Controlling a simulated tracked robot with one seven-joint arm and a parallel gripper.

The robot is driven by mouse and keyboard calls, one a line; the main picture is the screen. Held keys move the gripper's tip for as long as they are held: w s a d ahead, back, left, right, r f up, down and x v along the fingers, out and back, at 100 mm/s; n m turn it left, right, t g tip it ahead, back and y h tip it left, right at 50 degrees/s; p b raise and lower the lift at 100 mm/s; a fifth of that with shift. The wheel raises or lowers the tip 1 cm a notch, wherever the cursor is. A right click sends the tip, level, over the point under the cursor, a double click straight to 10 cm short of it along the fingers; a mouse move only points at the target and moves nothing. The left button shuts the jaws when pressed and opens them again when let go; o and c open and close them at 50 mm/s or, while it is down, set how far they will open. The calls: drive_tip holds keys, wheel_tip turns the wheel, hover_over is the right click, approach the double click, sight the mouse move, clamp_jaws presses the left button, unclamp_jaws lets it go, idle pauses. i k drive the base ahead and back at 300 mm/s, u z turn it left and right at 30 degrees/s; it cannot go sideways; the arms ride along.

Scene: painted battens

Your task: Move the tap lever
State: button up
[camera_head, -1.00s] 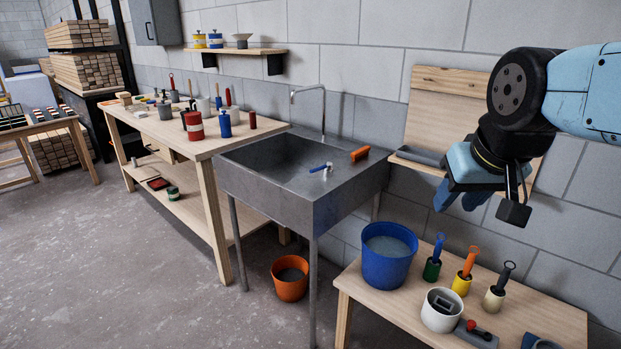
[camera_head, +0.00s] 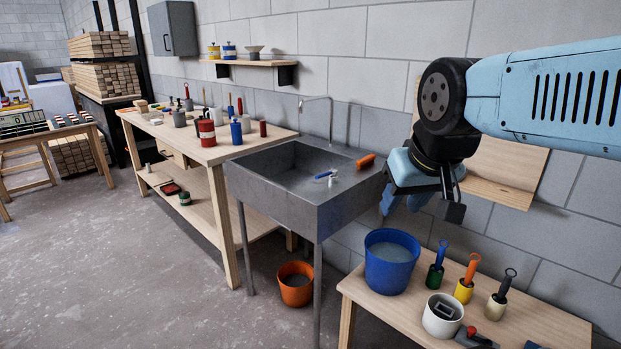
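The tap lever (camera_head: 324,175) is a small blue handle on a pale metal stub, on the front right part of the grey metal sink (camera_head: 322,206). A thin curved spout (camera_head: 330,115) rises at the back of the sink by the wall. My gripper (camera_head: 404,203) is to the right of the sink, apart from the lever.
An orange object (camera_head: 366,161) lies on the sink's right rim, between my gripper and the lever. A blue bucket (camera_head: 389,272) stands below my gripper on a low wooden table (camera_head: 530,325) with several brushes. A workbench (camera_head: 228,150) adjoins the sink's left.

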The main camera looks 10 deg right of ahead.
sight(332, 172)
drive_tip(key=u, duration=0.1)
drive_tip(key=i, duration=1)
drive_tip(key=z, duration=0.1)
